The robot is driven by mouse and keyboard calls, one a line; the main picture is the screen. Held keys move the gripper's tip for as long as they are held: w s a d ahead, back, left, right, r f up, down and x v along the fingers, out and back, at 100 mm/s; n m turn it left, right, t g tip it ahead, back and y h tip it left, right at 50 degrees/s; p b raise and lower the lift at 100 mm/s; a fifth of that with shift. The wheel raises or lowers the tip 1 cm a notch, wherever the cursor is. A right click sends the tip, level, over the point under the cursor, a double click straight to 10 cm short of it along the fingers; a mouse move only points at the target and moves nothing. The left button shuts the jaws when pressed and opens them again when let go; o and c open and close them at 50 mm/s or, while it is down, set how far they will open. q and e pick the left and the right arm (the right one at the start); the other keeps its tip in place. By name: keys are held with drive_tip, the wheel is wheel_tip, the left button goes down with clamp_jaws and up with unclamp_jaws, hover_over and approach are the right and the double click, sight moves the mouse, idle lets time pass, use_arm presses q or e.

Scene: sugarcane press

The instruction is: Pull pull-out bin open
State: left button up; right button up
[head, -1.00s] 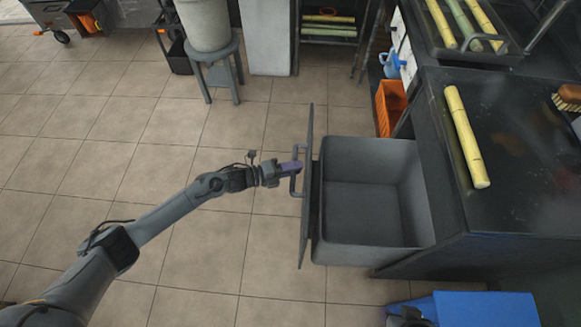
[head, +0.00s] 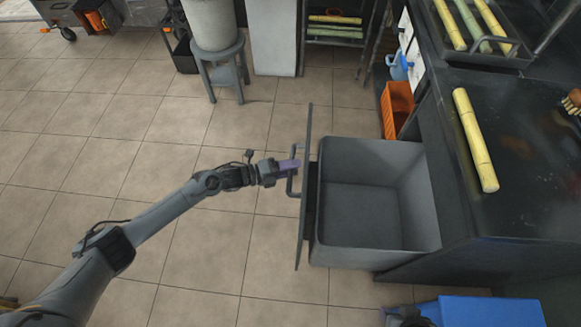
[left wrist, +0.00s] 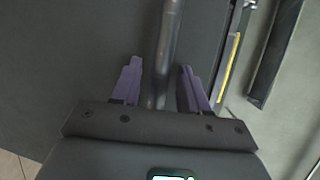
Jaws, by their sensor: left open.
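The pull-out bin (head: 372,205) is a dark grey, empty box standing well out from under the dark counter. Its flat front panel (head: 304,225) faces left and carries a bar handle (head: 291,183). My left gripper (head: 291,165) is at the handle in the head view. In the left wrist view, the handle bar (left wrist: 164,60) runs between the two purple fingers of my left gripper (left wrist: 156,88), with gaps on both sides. The fingers are open around the bar. My right gripper is not clearly visible.
The counter (head: 530,200) on the right holds a yellow cane stalk (head: 475,140). An orange crate (head: 396,108) stands behind the bin, and a blue box (head: 485,311) is at the lower right. A stool (head: 222,70) stands farther back. The tiled floor left of the bin is free.

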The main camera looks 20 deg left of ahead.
use_arm(q)
drive_tip(key=p+v, duration=0.3)
drive_tip(key=v, duration=0.7)
drive_tip(key=shift+s+a+p, duration=0.25)
drive_tip(key=shift+a+p, duration=0.05)
drive_tip(key=shift+p, duration=0.05)
drive_tip(key=shift+r, duration=0.1)
